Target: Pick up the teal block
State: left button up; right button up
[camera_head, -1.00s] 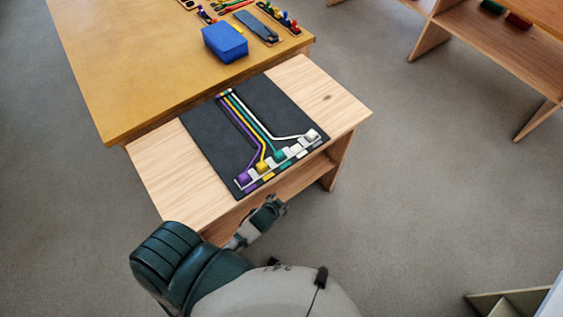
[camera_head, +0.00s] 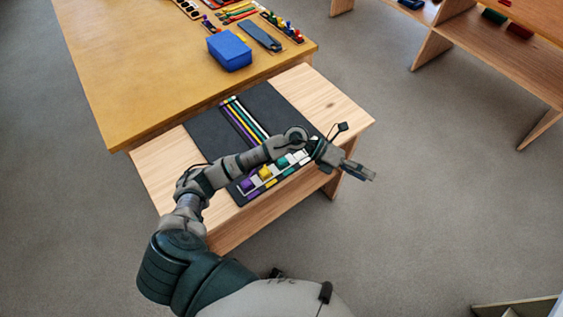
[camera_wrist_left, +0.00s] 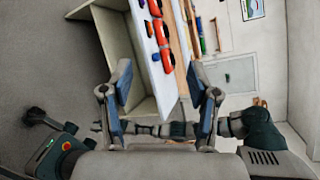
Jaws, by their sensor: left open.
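The teal block (camera_head: 283,161) sits on the light strip along the front of the dark mat (camera_head: 207,140) on the small wooden table. It is right of the yellow block (camera_head: 265,172) and the purple block (camera_head: 247,184). My left forearm passes just behind it and hides part of the mat. My left gripper (camera_head: 366,172) is beyond the block to the right, past the table's right edge, apart from it. In the left wrist view the gripper's two fingers (camera_wrist_left: 160,72) are spread with nothing between them. The teal block is not visible there. My right gripper is not in view.
A blue box (camera_head: 229,51) and several trays of small items stand on the large yellow-brown table (camera_head: 130,85) behind. A wooden shelf unit (camera_head: 480,70) stands at the upper right. The floor right of the small table (camera_head: 345,100) is clear.

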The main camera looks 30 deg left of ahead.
pick_arm(q)
jog(key=w+a+f+m+y, duration=0.1)
jog(key=a+f+m+y, duration=0.15)
jog(key=a+y, duration=0.2)
jog(key=n+g+y+p, duration=0.1)
jog(key=n+y, duration=0.1)
jog(key=y, duration=0.9)
send_over(282, 160)
jog(key=f, duration=1)
jog(key=shift+w+d+f, duration=0.15)
jog(key=shift+d+f, duration=0.1)
jog(key=shift+f, duration=0.05)
jog(key=f, duration=0.1)
jog(key=f+p, duration=0.1)
jog(key=f, duration=0.3)
jog(key=shift+a, duration=0.3)
jog(key=shift+f, duration=0.55)
grip_shut()
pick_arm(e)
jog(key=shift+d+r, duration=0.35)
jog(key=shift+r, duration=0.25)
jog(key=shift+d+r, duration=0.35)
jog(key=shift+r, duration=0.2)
